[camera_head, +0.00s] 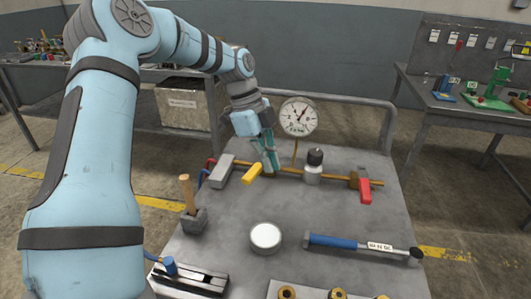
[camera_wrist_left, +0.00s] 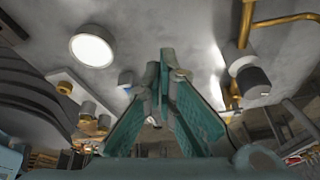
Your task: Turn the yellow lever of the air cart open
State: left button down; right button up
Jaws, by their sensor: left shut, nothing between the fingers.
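The yellow lever (camera_head: 252,173) sits on the brass pipe of the air cart (camera_head: 335,218) and slants down toward the front left. My left gripper (camera_head: 271,170) points down just right of the lever, close to the pipe. Its green fingers are shut with nothing between them. I cannot tell whether they touch the lever. The left wrist view shows the closed fingertips (camera_wrist_left: 166,58) over the grey cart top, and I cannot make out the lever there. The fingers cover part of the pipe in the head view. My right gripper is not in view.
A pressure gauge (camera_head: 298,117) stands behind the pipe. Right of the gripper are a black-capped fitting (camera_head: 314,166) and a red lever (camera_head: 365,188). A round white-topped item (camera_head: 265,238), a blue-handled tool (camera_head: 335,242) and a wooden-handled item (camera_head: 188,195) are in front.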

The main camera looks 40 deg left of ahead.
aim_at(258, 169)
pick_arm(q)
jog(key=f, duration=0.1)
jog(key=w+d+f, duration=0.1)
jog(key=f, duration=0.1)
jog(key=w+f+b, duration=0.1)
jog(key=f, duration=0.1)
jog(key=shift+d, duration=0.35)
jog(key=a, duration=0.3)
jog(key=shift+s+a, duration=0.3)
jog(key=shift+a, duration=0.1)
jog(key=shift+s+a+r, duration=0.1)
jog(key=shift+s+a, duration=0.15)
jog(key=shift+w, duration=0.15)
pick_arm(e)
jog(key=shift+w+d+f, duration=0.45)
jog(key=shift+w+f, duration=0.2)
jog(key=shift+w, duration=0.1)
